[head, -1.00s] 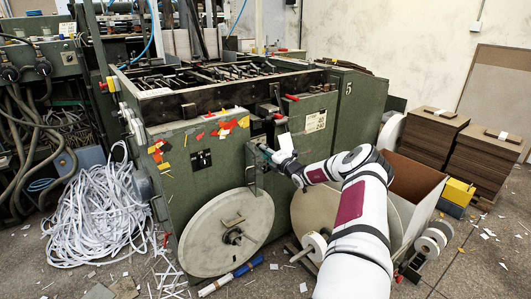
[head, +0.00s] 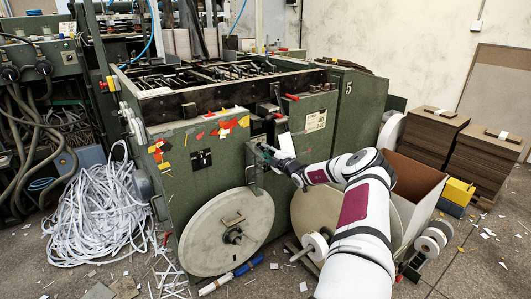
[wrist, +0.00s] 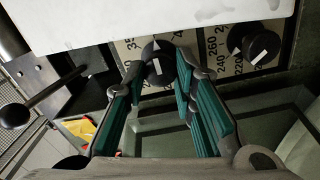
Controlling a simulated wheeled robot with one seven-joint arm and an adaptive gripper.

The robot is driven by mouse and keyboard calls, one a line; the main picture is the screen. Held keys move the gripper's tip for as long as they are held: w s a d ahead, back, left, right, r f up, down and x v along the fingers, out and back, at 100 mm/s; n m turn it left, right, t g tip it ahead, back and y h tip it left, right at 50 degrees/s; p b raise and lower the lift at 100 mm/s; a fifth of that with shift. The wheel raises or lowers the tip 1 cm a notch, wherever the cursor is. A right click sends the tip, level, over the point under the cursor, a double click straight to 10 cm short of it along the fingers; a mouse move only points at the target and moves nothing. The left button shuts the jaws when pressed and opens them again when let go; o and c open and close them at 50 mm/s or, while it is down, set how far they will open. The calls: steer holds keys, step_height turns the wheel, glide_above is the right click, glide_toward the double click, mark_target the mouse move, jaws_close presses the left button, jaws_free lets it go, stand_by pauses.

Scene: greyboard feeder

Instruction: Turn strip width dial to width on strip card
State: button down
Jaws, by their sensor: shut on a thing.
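My gripper (head: 265,152) is at the front of the green feeder (head: 205,165), by its upper controls. In the wrist view, its teal-padded fingers (wrist: 159,74) are closed on either side of a round black dial (wrist: 155,52) with a white pointer mark. A second black dial (wrist: 262,46) with a white mark is to the right, beside a scale with numbers such as 220, 240 and 260. A pale card with dark print (head: 315,122) is on the machine's front, above right of my gripper; its figures are too small to read surely.
A white panel (wrist: 160,18) covers the top of the wrist view and hides part of the scales. A black ball-ended lever (wrist: 15,115) is at left. A large disc (head: 228,232) is below my gripper; red-handled levers (head: 290,97) are above.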

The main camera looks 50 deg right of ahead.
steer(key=shift+f, duration=0.1)
steer(key=c, duration=1.3)
jaws_free()
steer(key=v, duration=1.2)
steer(key=shift+s, duration=0.1)
